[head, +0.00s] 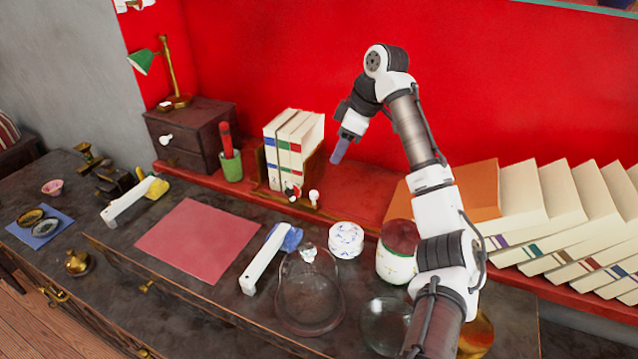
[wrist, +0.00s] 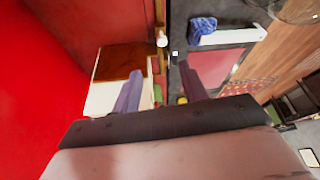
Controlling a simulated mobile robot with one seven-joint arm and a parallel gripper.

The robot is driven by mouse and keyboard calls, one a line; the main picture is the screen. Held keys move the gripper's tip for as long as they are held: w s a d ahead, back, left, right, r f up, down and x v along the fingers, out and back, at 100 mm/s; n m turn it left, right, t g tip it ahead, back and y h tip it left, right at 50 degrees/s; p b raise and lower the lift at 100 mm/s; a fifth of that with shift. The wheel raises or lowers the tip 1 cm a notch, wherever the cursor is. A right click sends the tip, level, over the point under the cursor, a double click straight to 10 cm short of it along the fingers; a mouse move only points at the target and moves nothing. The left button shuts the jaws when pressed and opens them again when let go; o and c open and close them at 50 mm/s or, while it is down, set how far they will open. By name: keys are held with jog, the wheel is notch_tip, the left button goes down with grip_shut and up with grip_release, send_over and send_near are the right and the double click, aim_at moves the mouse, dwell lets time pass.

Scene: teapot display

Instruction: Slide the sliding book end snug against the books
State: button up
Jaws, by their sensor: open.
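Several upright cream books (head: 292,145) with blue, green and red spine bands stand in a small wooden rack on the red shelf. The brown wooden book end (head: 316,163) stands at their right, with a white knob (head: 314,197) at its front. In the wrist view the brown panel (wrist: 120,62) and the white knob (wrist: 162,40) show ahead of the fingers, with a cream book beside them. I cannot tell how wide any gap to the books is. My gripper (head: 338,157) is open and empty, above and right of the book end; its fingers (wrist: 158,88) are apart.
A green cup (head: 231,166) and dark drawer box (head: 192,135) stand left of the rack. An orange book (head: 455,190) and several leaning books (head: 560,220) lie right. A glass dome (head: 308,295) and jars stand in front. The red wall (head: 270,50) is close behind.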

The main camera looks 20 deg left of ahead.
aim_at(316, 193)
jog(key=shift+n, duration=0.6)
jog(key=p+x, duration=0.3)
jog(key=x, duration=1.1)
jog(key=shift+s+p, duration=0.15)
jog(key=shift+p, duration=0.25)
grip_shut()
jog(key=shift+a, duration=0.1)
